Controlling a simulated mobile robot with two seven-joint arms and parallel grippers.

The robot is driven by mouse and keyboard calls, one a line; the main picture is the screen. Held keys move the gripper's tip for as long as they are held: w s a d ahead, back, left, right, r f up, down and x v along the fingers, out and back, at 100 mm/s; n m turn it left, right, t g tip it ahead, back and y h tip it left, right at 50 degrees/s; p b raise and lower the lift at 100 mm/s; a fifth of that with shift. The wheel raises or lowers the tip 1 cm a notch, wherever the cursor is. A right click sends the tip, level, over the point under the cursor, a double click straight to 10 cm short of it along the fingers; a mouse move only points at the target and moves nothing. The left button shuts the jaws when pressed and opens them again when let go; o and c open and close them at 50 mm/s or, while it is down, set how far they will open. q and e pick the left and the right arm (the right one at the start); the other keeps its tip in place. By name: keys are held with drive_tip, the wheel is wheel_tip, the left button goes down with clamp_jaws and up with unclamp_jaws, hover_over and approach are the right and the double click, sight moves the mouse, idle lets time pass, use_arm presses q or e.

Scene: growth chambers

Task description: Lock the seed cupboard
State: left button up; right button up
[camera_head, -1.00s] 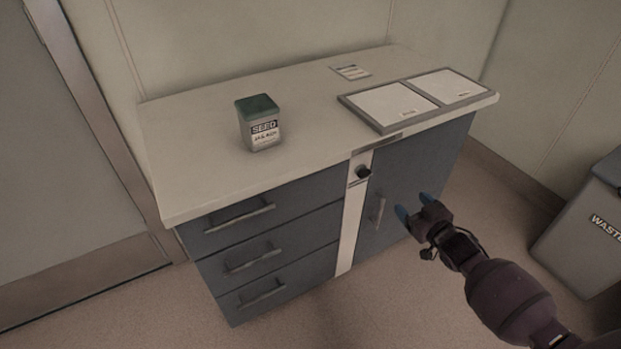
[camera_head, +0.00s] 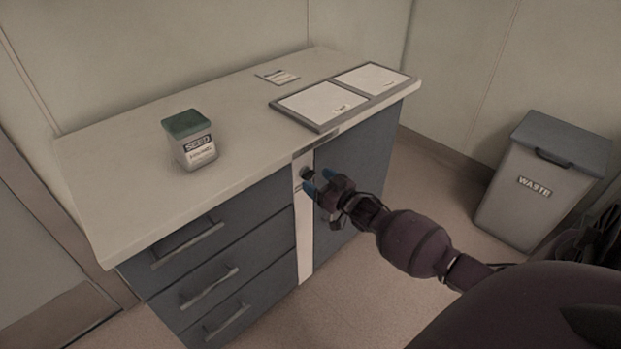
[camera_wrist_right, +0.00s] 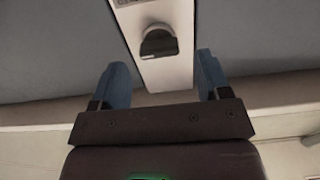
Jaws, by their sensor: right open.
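The seed cupboard (camera_head: 345,158) is the blue-grey door at the right of the bench unit, and it looks shut. A black lock knob (camera_head: 307,174) sits high on the white strip (camera_head: 305,235) left of the door. My right gripper (camera_head: 319,181) is close in front of the knob, its blue fingers open. In the right wrist view the knob (camera_wrist_right: 159,42) lies ahead of the gap between the open fingers (camera_wrist_right: 163,82), apart from them. The door's handle is mostly hidden behind my gripper. My left gripper is not in view.
A seed tin (camera_head: 190,142) with a green lid stands on the worktop (camera_head: 115,195). Two framed panels (camera_head: 345,95) and a small card (camera_head: 277,77) lie at the back right. Drawers (camera_head: 208,285) fill the left side. A waste bin (camera_head: 540,185) stands right, with open floor between.

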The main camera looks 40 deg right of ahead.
sight(308, 175)
drive_tip(key=shift+w+a, duration=0.1)
drive_tip(key=shift+w, duration=1.15)
drive_tip(key=c, duration=0.9)
